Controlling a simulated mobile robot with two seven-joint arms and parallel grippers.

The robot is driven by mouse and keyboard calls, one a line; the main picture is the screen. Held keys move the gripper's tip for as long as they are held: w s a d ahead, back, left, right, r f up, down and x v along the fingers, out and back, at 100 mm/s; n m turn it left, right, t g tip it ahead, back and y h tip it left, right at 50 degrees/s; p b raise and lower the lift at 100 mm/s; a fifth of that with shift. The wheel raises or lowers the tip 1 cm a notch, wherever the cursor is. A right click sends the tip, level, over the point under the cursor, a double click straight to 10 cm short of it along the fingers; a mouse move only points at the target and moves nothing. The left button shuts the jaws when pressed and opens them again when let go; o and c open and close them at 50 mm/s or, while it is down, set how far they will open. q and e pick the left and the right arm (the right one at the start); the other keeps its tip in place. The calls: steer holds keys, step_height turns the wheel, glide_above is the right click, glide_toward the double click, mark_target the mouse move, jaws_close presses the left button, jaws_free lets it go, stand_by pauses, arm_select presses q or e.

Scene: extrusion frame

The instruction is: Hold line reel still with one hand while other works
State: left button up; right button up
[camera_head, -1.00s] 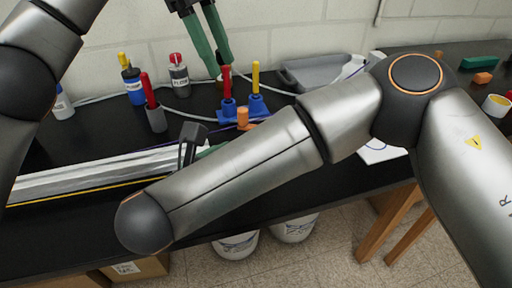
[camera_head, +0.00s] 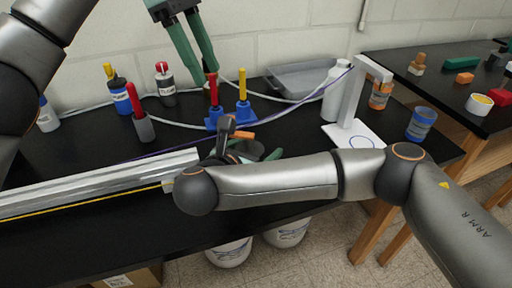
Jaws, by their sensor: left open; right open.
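My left gripper (camera_head: 207,76) hangs open from the top, its two green fingers pointing down just above a red-handled tool (camera_head: 213,90) in a blue holder. I see nothing between its fingers. My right gripper (camera_head: 262,156) is low over the bench, partly hidden behind my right arm. Its green fingers show beside a small orange piece (camera_head: 240,134). A dark blue line (camera_head: 290,106) runs from near the silver extrusion (camera_head: 100,182) up to a white stand (camera_head: 352,100). I cannot make out a line reel for sure; my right arm covers part of the bench.
A yellow-handled tool (camera_head: 242,86) stands in another blue holder. A grey tray (camera_head: 290,80), white bottle (camera_head: 336,90), orange jar (camera_head: 381,97) and blue jar (camera_head: 421,124) stand farther right. White buckets (camera_head: 230,252) sit below.

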mark_target(240, 133)
steer(key=c, duration=1.5)
arm_select(q)
steer(key=shift+c, duration=1)
steer(key=d+f+n+t, duration=0.1)
steer(key=f+n, duration=0.2)
steer(key=s+d+f+n+t, duration=0.1)
steer(key=f+n, duration=0.2)
steer(key=d+f+n+t, duration=0.1)
steer(key=d+f+n, duration=0.1)
steer(key=f+n, duration=0.2)
steer(key=shift+s+t, duration=0.2)
steer(key=shift+t, duration=0.2)
